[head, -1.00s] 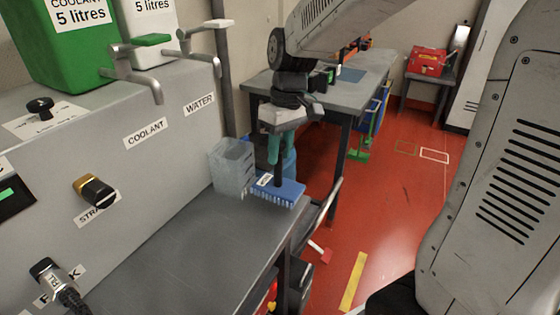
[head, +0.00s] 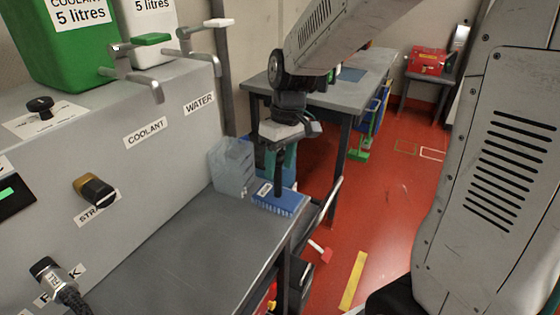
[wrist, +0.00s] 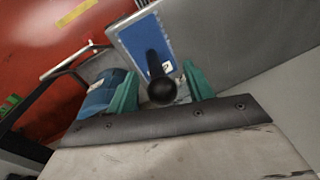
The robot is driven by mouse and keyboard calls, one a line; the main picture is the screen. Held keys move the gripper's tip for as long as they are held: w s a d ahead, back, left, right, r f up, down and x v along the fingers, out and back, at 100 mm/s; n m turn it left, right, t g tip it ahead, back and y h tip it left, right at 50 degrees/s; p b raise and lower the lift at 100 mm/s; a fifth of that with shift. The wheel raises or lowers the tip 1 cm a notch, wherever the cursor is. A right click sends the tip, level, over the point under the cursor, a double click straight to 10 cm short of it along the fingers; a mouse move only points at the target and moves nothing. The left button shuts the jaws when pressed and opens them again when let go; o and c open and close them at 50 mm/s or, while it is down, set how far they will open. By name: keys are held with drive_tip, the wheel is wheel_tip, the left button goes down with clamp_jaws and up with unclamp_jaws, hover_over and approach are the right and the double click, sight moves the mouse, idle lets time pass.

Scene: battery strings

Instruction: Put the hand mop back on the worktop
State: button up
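The hand mop has a blue head (head: 278,203) with a white label and a dark upright handle (head: 279,172). Its head appears to rest on the far right corner of the grey worktop (head: 190,245), close to the right edge. My gripper (head: 278,165) is above the head, pointing down, with its teal fingers on either side of the handle. In the wrist view the handle's round black end (wrist: 162,91) lies between the spread fingers, with a gap on each side. The blue head (wrist: 148,38) shows beyond it.
A translucent container (head: 232,166) stands just left of the mop on the worktop. The grey panel (head: 150,110) with taps and labels rises at the left. A blue bucket (wrist: 103,92) lies beyond the worktop's edge. The worktop's near part is clear.

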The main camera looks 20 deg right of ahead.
wheel_tip(320, 180, up, 11)
drive_tip(key=d, duration=0.2)
drive_tip(key=s+f+m+t+h, duration=0.1)
drive_tip(key=s+m, duration=0.3)
drive_tip(key=s, duration=1.7)
drive_tip(key=shift+s+d+f+m+t+h, duration=0.2)
drive_tip(key=shift+d+f+m+t+h, duration=0.1)
drive_tip(key=shift+d+f+m+t, duration=0.25)
drive_tip(key=shift+a+f, duration=0.1)
